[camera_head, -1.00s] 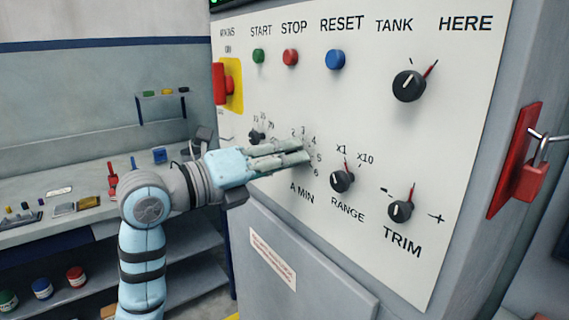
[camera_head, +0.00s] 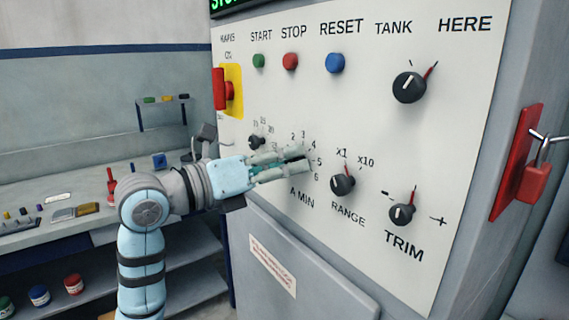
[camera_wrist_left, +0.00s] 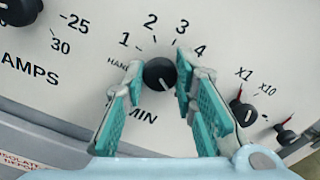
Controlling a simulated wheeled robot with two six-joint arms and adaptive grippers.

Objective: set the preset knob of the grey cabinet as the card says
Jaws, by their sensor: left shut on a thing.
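The grey cabinet (camera_head: 450,150) has a pale panel with labelled knobs and buttons. My left gripper (camera_head: 304,162) is at the panel, shut on the black knob (camera_wrist_left: 160,74) over the lettering "MIN". In the left wrist view the fingertips (camera_wrist_left: 160,62) are at either side of this knob. Numbers 1 to 4 show around it there; 5 and 6 also show in the head view. A pale mark on the knob's face seems to point down and right in the wrist view. No card with a setting can be made out. My right gripper is not in view.
The RANGE knob (camera_head: 342,181), TRIM knob (camera_head: 401,214) and TANK knob (camera_head: 408,87) are to the right. A smaller knob (camera_head: 256,142) is close on the left. A red padlock (camera_head: 535,182) sticks out at the right. A bench (camera_head: 60,215) stands at the left.

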